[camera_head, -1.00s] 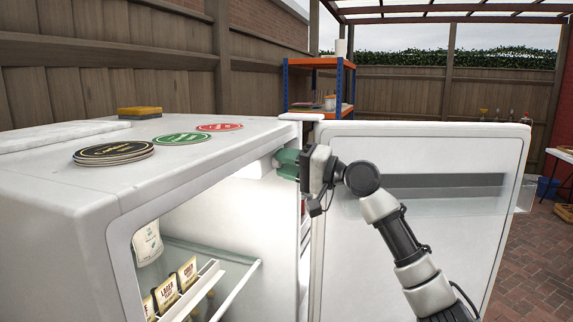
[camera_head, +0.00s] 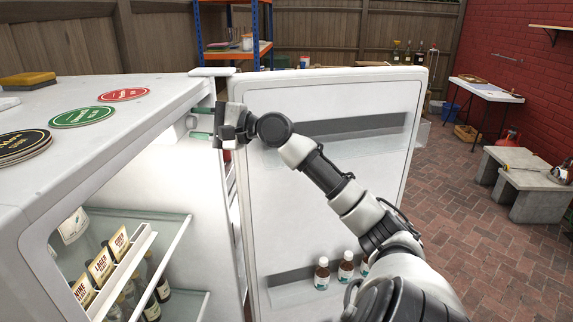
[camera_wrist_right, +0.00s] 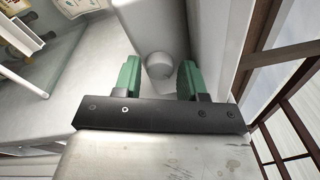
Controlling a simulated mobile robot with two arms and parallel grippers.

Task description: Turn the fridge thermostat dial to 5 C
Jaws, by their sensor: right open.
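The white fridge (camera_head: 110,130) stands at the left in the head view with its door open. My right gripper (camera_head: 201,123) is at the top of the fridge opening, near the hinge side, its green fingers pointing into it. In the right wrist view the gripper (camera_wrist_right: 160,78) is open, with a pale round knob (camera_wrist_right: 159,66), which looks like the thermostat dial, between and beyond its fingers. The fingers look apart from the knob. No scale or marks on it are readable. My left gripper is in neither view.
The open fridge door (camera_head: 335,170) is behind my right arm, with several small bottles (camera_head: 346,267) low on it. Bottles and labelled packets (camera_head: 101,266) fill the shelves. Coasters (camera_head: 83,116) and a sponge (camera_head: 27,79) lie on top. Paving is open at right.

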